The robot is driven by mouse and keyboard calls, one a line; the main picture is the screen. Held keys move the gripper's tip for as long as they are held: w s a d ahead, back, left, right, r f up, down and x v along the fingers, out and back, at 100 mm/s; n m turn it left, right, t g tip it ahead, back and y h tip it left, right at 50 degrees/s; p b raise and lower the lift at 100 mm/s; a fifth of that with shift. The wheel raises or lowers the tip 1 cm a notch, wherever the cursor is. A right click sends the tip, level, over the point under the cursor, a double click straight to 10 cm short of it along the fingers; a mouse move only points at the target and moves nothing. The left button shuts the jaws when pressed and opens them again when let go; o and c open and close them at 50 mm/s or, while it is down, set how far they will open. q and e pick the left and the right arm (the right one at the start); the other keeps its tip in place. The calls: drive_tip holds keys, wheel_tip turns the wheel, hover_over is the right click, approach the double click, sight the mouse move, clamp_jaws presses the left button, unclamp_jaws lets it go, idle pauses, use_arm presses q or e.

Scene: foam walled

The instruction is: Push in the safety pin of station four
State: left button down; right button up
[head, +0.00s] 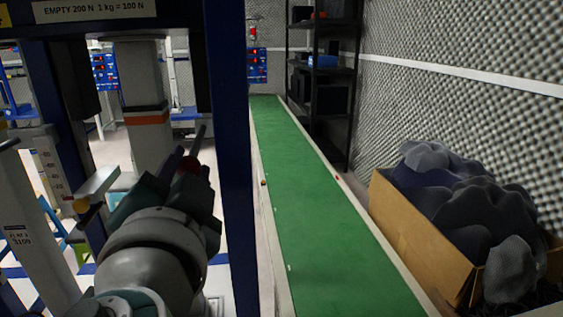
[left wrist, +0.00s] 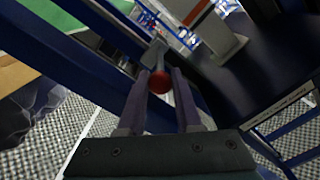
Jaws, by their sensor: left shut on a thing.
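The red knob of a safety pin (head: 190,163) shows between the fingers of my left gripper (head: 188,154) in the head view, at the dark blue machine frame (head: 233,190). In the left wrist view the knob (left wrist: 160,84) sits between the two fingers, and a grey metal part (left wrist: 153,53) lies just beyond it. My left gripper (left wrist: 161,80) is shut on the knob. How deep the pin sits in its hole is hidden. I cannot read a station number for certain. My right gripper is not in view.
A grey post with an orange band (head: 148,117) stands behind the gripper. A sign (head: 93,10) spans the frame's top. A long green strip (head: 310,190) runs right of the frame. A cardboard box (head: 405,222) of dark foam pieces and a black shelf (head: 324,85) stand farther right.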

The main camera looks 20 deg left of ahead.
sight(193, 150)
use_arm(q)
drive_tip(key=shift+w+f, duration=0.1)
idle(0.4)
drive_tip(key=b+x, duration=0.1)
drive_tip(key=x, duration=0.3)
drive_tip(key=shift+w+a+b, duration=0.1)
drive_tip(key=shift+w+b, duration=0.05)
drive_tip(key=shift+b, duration=0.15)
drive_tip(key=c, duration=0.6)
unclamp_jaws()
